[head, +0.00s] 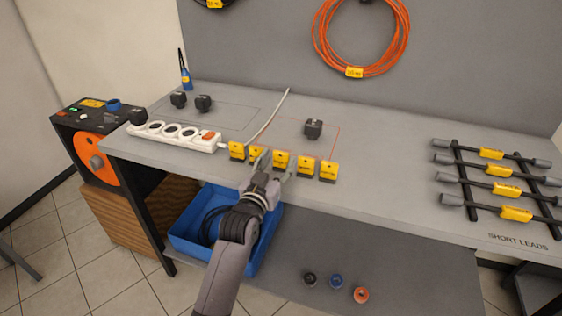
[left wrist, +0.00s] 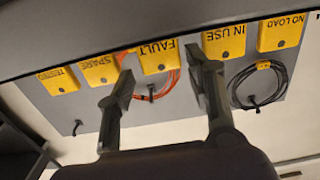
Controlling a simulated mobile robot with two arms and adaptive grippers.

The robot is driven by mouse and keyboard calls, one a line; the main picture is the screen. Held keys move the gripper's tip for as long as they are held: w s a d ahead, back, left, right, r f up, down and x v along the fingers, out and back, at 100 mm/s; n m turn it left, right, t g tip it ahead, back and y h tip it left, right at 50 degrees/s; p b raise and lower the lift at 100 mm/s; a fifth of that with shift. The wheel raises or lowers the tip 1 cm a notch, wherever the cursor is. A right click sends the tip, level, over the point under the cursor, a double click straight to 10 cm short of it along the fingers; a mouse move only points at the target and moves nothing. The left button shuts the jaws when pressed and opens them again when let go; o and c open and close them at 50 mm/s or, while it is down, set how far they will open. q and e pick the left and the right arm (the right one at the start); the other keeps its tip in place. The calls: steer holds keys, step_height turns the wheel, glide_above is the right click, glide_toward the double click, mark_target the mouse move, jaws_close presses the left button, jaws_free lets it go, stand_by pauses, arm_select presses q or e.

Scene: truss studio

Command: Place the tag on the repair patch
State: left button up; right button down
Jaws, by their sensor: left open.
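Several yellow tags stand in a row at the bench's front edge. In the left wrist view they read, upside down, TESTED (left wrist: 58,80), SPARE (left wrist: 98,69), FAULT (left wrist: 158,57), IN USE (left wrist: 224,44) and NO LOAD (left wrist: 281,32). My left gripper (head: 275,165) is open at the row, with its fingers to either side of the FAULT tag, the middle one (head: 281,159). In the left wrist view the gripper (left wrist: 160,78) holds nothing. A thin red outline (head: 338,143) on the bench, perhaps the repair patch, lies behind the tags with a black plug (head: 313,129) inside. My right gripper is out of view.
A white power strip (head: 175,136) lies left of the tags, and a white cable rises behind them. Short leads (head: 492,154) lie on a black rack at right. A blue crate (head: 188,248) stands below the front edge. Bench between outline and rack is clear.

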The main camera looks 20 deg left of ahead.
mark_target(280, 155)
arm_select(q)
steer(key=w, duration=0.4)
steer(key=shift+c, duration=0.4)
steer(key=c, duration=0.8)
steer(key=shift+r, duration=0.2)
step_height(280, 155, up, 19)
steer(key=p, duration=0.1)
steer(key=s+f+p, duration=0.2)
steer(key=s+f, duration=0.8)
steer(key=f, duration=0.1)
steer(key=s+f, duration=0.3)
steer(key=s, duration=0.7)
steer(key=s+f, duration=0.3)
steer(key=s, duration=0.8)
steer(key=shift+d+f+y+p, duration=0.3)
steer(key=shift+d, duration=0.15)
